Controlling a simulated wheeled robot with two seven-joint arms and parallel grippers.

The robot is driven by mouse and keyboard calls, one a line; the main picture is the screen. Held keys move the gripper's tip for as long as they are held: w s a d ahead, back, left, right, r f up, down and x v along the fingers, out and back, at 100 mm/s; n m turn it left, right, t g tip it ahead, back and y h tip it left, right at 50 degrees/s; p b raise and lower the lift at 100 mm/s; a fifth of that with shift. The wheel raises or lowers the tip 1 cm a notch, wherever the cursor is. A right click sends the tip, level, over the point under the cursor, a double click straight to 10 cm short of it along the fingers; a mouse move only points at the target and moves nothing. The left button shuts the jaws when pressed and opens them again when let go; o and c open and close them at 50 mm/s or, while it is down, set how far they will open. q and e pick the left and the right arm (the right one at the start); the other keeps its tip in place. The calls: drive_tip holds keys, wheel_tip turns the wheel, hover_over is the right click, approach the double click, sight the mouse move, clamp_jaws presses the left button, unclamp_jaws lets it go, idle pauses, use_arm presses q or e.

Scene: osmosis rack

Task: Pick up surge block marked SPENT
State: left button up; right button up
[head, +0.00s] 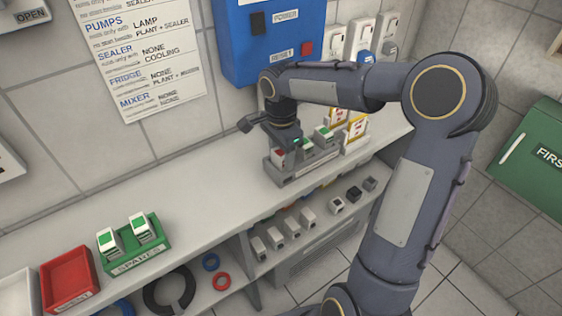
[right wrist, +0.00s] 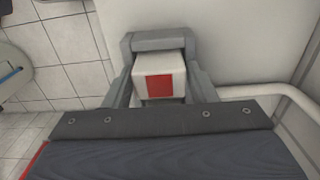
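The surge block with a red face (head: 279,153) is at the left end of the grey rack (head: 292,178) on the counter in the head view. No writing is readable on it. My right gripper (head: 281,142) is at this block, reaching down from above, its fingers mostly hidden. In the right wrist view the white block with a red square (right wrist: 159,84) sits close between grey side pieces. I cannot tell whether they grip it, or whether it is clear of the rack. Two green-marked blocks (head: 323,134) stand to its right. My left gripper is not in view.
A green SPARES tray (head: 140,262) with two green-marked blocks and a red tray (head: 68,279) stand at the counter's left. The counter between them and the rack is clear. A blue box (head: 240,60) hangs above the rack. Yellow-and-white items (head: 355,132) stand right of it.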

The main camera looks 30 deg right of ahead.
drive_tip(key=c, duration=0.6)
drive_tip(key=shift+c, duration=0.2)
drive_tip(key=shift+r, duration=0.15)
